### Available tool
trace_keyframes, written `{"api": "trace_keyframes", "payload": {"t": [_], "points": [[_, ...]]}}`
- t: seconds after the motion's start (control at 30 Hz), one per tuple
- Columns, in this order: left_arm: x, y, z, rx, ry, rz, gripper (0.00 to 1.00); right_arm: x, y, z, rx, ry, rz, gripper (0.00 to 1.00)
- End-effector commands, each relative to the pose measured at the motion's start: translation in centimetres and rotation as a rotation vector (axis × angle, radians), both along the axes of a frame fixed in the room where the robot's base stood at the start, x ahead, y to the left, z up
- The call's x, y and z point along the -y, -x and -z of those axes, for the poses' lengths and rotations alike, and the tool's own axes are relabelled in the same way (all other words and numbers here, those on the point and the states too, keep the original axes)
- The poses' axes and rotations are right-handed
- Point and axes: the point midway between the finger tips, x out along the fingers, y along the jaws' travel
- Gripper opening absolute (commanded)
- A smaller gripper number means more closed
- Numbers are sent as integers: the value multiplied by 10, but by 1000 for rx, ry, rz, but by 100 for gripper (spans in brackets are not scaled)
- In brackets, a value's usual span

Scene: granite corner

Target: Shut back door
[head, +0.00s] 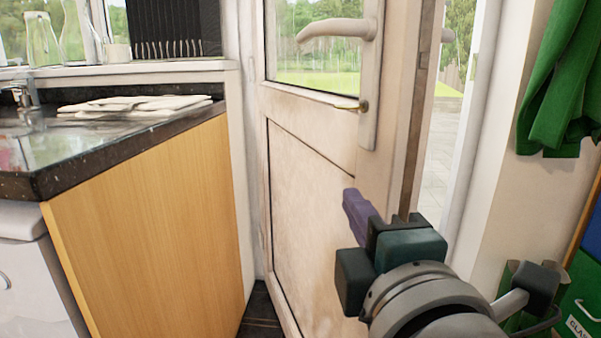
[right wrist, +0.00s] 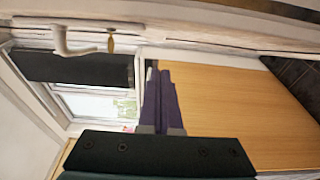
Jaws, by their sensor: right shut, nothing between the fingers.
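The back door (head: 310,185) is a worn cream door with a glass upper pane. It stands ajar, with a gap to the outdoors between its right edge and the frame. Its lever handle (head: 338,30) is near the top, with a key (head: 352,107) in the lock below. My right gripper (head: 352,198) is shut and empty, its purple fingers in front of the lower door panel near the free edge. I cannot tell if they touch it. In the right wrist view, the shut fingers (right wrist: 160,85) point toward the cabinet side, and the handle (right wrist: 68,40) shows upper left. My left gripper is not in view.
A wooden cabinet side (head: 150,230) under a dark granite counter (head: 110,150) stands left of the door. Folded cloths (head: 135,105) lie on the counter. A green cloth (head: 562,85) hangs at right, above a green bin (head: 580,300). Dark floor shows between cabinet and door.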

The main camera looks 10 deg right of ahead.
Motion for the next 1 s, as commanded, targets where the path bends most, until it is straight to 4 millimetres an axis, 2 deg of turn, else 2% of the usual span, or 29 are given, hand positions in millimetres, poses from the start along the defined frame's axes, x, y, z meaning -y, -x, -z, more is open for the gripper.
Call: {"api": "trace_keyframes", "payload": {"t": [0.1,0.27,0.4,0.53,1.0], "points": [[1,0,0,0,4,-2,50,2,-28,-1,3,0,2,0],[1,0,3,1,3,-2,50,5,-60,-1,2,-2,1,0],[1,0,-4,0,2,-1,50,28,-60,-2,-1,0,3,0],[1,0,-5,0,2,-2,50,40,-62,-1,-1,-2,3,0],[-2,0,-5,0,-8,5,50,45,-63,0,-1,-3,1,0]]}}
